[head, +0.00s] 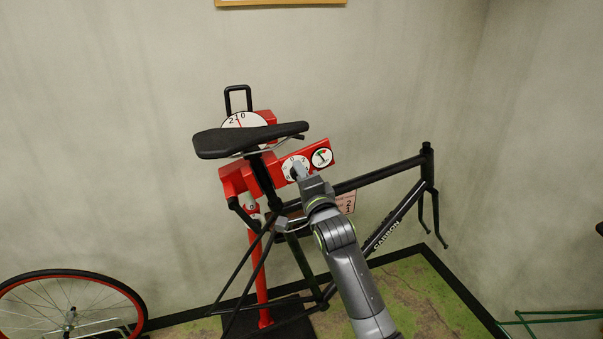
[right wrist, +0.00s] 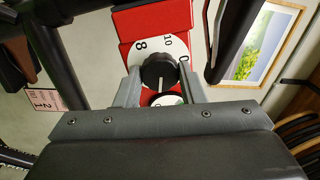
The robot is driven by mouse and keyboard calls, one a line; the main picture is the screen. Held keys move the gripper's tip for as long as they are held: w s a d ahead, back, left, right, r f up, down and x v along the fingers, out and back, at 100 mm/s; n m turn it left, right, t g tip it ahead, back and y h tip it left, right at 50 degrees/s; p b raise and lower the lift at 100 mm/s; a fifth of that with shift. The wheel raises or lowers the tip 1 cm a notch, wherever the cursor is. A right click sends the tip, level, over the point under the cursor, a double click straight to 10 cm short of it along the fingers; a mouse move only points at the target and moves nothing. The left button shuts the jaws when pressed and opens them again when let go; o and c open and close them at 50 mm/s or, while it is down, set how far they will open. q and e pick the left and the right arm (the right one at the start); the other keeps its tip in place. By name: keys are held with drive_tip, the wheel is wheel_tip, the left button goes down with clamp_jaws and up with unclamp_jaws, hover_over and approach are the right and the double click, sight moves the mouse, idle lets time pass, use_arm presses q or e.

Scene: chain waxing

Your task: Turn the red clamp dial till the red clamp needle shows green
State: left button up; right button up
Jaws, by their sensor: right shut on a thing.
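The red clamp (head: 232,178) holds a black bike frame (head: 380,178) by its post under the saddle. Its dial (head: 290,163) is a white numbered face with a black knob (right wrist: 158,72). My right gripper (head: 300,173) reaches the dial from below. In the right wrist view, its two grey fingers (right wrist: 160,88) are shut on the knob, one on each side. The needle gauge (head: 322,157) is a round white face to the right of the dial; its needle is too small to read surely. In the wrist view the gauge is mostly hidden. My left gripper is out of view.
The black saddle (head: 240,140) overhangs the clamp and partly covers another white numbered face (head: 238,121). A wheel with a red rim (head: 135,300) stands at lower left. Green tubes (head: 545,317) lie at lower right. A framed picture (right wrist: 258,45) hangs in the wrist view.

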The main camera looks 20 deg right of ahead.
drive_tip(key=m+h+b, duration=0.1)
drive_tip(key=m, duration=0.9)
drive_tip(key=shift+a+b, duration=0.1)
drive_tip(key=shift+b, duration=0.2)
idle(0.4)
drive_tip(key=o, duration=1)
drive_tip(key=shift+f, duration=0.1)
drive_tip(key=shift+s, duration=0.1)
